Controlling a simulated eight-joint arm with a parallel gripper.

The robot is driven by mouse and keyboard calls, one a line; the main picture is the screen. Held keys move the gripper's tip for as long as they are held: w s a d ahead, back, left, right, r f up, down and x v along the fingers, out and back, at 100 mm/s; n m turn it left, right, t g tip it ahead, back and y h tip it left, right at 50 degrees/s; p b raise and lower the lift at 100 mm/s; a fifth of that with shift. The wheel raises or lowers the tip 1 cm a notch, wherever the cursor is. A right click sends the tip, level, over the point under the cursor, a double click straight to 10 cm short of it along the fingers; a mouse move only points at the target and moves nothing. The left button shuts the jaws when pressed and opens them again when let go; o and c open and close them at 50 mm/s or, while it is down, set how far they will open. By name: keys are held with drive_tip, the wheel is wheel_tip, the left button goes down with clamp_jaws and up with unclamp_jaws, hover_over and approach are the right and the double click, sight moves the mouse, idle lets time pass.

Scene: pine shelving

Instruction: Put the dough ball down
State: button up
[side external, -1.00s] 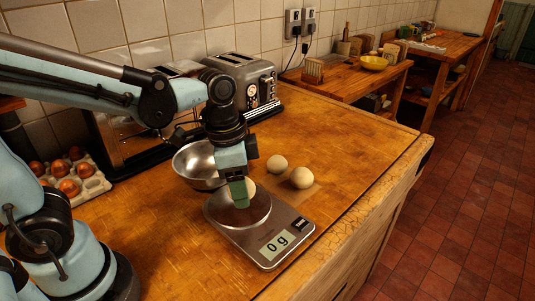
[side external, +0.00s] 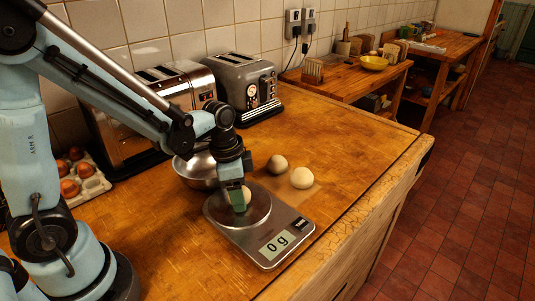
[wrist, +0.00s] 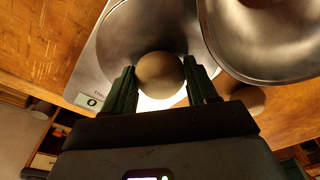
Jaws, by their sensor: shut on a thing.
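A pale dough ball (wrist: 160,74) sits between the two green fingers of my gripper (wrist: 162,88) in the wrist view. In the side external view my gripper (side external: 238,198) is shut on this ball (side external: 247,195), which is partly hidden by the fingers. The ball is over the round pan of the kitchen scale (side external: 262,212); I cannot tell whether it touches the pan. The scale's display (side external: 277,244) reads 0 g. Two more dough balls, one (side external: 277,164) and another (side external: 302,178), rest on the worktop beyond the scale.
A steel bowl (side external: 190,170) stands close behind and left of my gripper; it also fills the upper right of the wrist view (wrist: 265,50). Two toasters (side external: 243,88) and an egg tray (side external: 92,185) line the wall side. The worktop (side external: 350,140) is clear to the right.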

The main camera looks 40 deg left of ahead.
drive_tip(key=shift+f, duration=0.15)
drive_tip(key=o, duration=0.7)
drive_tip(key=shift+s+a+r+n+t+y, duration=0.15)
drive_tip(key=shift+s+r+n+t, duration=0.95)
drive_tip(key=shift+r, duration=0.75)
drive_tip(key=shift+s+a+r+n+t+y, duration=0.1)
drive_tip(key=shift+s+r+n+t, duration=0.35)
drive_tip(key=shift+r+n+t, duration=0.85)
drive_tip(key=shift+s+a+r+n+t+y, duration=0.15)
drive_tip(key=shift+s+r+n+t, duration=0.55)
drive_tip(key=shift+r+n, duration=1.25)
drive_tip(key=shift+s+r+m, duration=0.1)
drive_tip(key=shift+r+m, duration=0.4)
drive_tip(key=shift+m, duration=0.05)
